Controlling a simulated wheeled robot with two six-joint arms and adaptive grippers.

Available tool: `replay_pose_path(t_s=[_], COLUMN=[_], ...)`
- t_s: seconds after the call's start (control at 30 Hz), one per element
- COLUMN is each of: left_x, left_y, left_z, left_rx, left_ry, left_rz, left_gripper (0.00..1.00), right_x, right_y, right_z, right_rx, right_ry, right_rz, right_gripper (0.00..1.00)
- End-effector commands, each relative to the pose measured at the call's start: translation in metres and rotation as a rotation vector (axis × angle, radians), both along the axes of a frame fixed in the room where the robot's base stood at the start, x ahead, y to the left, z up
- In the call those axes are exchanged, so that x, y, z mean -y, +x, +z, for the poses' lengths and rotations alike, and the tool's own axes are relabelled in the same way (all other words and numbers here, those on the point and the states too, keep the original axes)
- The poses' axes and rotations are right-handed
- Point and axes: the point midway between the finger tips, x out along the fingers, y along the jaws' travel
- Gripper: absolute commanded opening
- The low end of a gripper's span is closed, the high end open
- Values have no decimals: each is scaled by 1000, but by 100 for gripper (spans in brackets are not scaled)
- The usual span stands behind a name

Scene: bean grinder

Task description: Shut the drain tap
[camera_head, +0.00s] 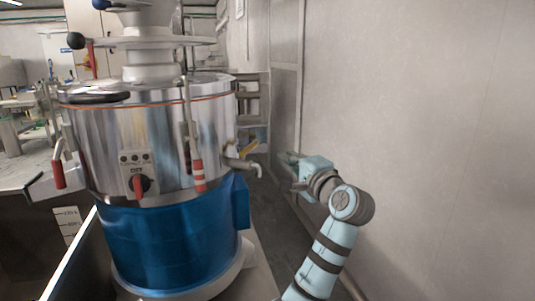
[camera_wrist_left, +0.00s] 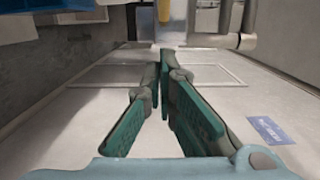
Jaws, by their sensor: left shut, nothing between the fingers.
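The grinder (camera_head: 150,150) is a large steel drum on a blue base. Its drain tap (camera_head: 243,165) sticks out low on the right side of the drum, with a bent metal spout and a yellow handle (camera_head: 247,148) slanting up to the right. My left gripper (camera_head: 290,160) is to the right of the tap, apart from it, and points left towards it. In the left wrist view its green fingers (camera_wrist_left: 162,72) come together at the tips with nothing between them. A small yellowish piece (camera_wrist_left: 164,12) shows beyond them at the top; I cannot tell whether it is the handle.
A bare grey wall (camera_head: 420,120) stands close on the right of my arm. Red-handled levers (camera_head: 199,176) and a red switch (camera_head: 139,186) are on the drum's front. A counter (camera_head: 25,175) is at the left. The gap between tap and gripper looks clear.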

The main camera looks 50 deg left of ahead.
Motion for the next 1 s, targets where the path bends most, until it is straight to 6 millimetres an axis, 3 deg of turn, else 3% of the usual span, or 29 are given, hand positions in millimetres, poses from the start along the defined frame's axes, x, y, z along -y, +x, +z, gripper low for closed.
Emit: replay_pose_path(t_s=[0.2, 0.4, 0.83, 1.0], left_x=[-46, -71, -78, -89], left_y=[12, -3, -7, -10], left_z=[-1, -1, 1, 5], left_rx=[-1, 2, 0, -1], left_ry=[1, 2, 0, 2], left_rz=[4, 1, -1, 0], left_gripper=[0, 0, 0, 0], right_x=[10, 18, 14, 10], right_y=[2, 5, 7, 6], right_z=[-8, -13, -13, 4], right_rx=[3, 8, 11, 11], right_ry=[-14, -26, -21, -14], right_rz=[7, 14, 14, 7], right_gripper=[40, 40, 40, 40])
